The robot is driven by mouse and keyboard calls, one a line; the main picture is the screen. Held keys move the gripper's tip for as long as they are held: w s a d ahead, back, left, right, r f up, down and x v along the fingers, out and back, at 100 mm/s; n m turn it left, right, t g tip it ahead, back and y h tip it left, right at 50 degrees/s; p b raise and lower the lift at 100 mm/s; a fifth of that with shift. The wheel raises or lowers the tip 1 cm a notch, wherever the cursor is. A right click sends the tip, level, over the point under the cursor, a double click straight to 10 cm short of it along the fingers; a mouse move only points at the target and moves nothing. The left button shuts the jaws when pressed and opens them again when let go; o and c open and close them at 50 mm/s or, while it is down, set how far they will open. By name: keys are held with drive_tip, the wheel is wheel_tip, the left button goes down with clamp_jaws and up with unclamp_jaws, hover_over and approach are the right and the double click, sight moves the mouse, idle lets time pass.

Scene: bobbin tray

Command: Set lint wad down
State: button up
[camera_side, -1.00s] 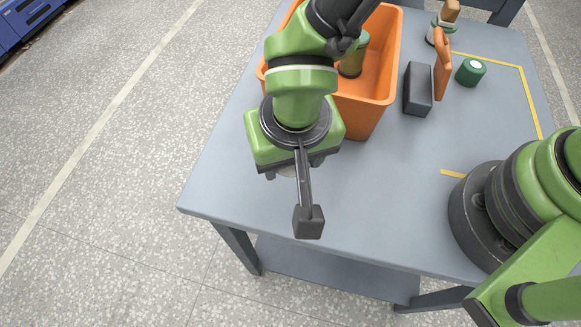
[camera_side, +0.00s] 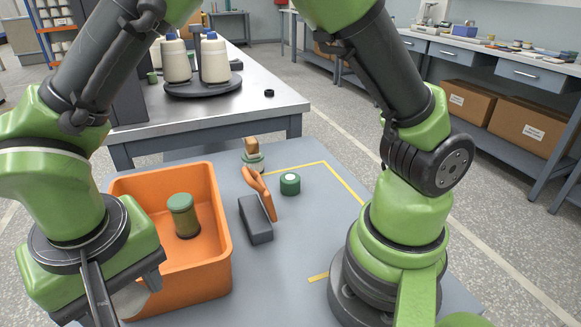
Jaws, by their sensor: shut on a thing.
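My gripper (camera_side: 118,290) is at the lower left, in front of the near left side of the orange bin (camera_side: 222,240). It is shut on a pale grey-white wad (camera_side: 131,299), which I take for the lint wad. The wad is partly hidden by my gripper, and its underside is hard to make out. I cannot tell how high it hangs above the grey table (camera_side: 290,265).
A green-capped bobbin (camera_side: 184,215) stands in the bin. Right of it are a dark grey block (camera_side: 256,220), an orange tool (camera_side: 260,190), a green roll (camera_side: 290,184) and a wooden-topped green item (camera_side: 251,153). Yellow tape (camera_side: 345,182) marks the table. Yarn cones (camera_side: 214,58) stand behind.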

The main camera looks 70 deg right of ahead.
drive_tip(key=w+d+m+g+h, duration=0.1)
drive_tip(key=w+d+m, duration=0.4)
drive_tip(key=d, duration=0.7)
drive_tip(key=w+d+m, duration=0.3)
drive_tip(key=w+d, duration=0.4)
drive_tip(key=d, duration=0.5)
drive_tip(key=m+g, duration=0.2)
drive_tip(key=m, duration=0.9)
hover_over(313, 166)
wheel_tip(313, 166, down, 10)
drive_tip(key=shift+a+f, duration=0.1)
drive_tip(key=shift+w+f, duration=0.1)
drive_tip(key=shift+f, duration=2.35)
drive_tip(key=shift+f+t, duration=0.1)
drive_tip(key=shift+t, duration=0.2)
